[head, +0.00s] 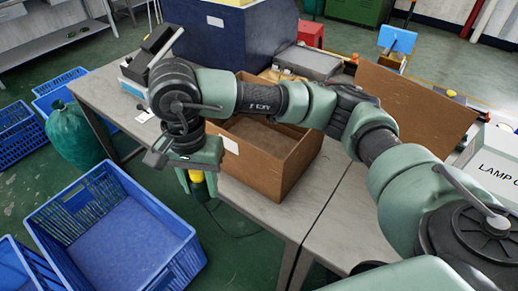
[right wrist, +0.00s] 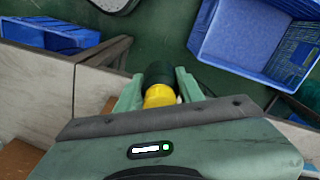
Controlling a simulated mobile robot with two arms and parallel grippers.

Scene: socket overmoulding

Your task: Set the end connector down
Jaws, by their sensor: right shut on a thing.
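The end connector (head: 197,176) has a yellow part and a dark part. It also shows in the right wrist view (right wrist: 160,94), between the two fingers. My right gripper (head: 196,184) is shut on it and points downward. In the right wrist view my right gripper (right wrist: 158,84) has one finger on each side of the connector. The connector hangs in the air beside the table's front edge, to the right of a large blue crate (head: 182,222). The crate also shows in the right wrist view (right wrist: 222,48). My left gripper is not in view.
A brown open box (head: 258,167) stands on the grey table (head: 333,188) close to my right gripper. Other blue crates (head: 18,128) and a green sack (head: 72,135) stand on the floor at left. A white lamp box (head: 492,160) is at right. Green floor shows below the gripper.

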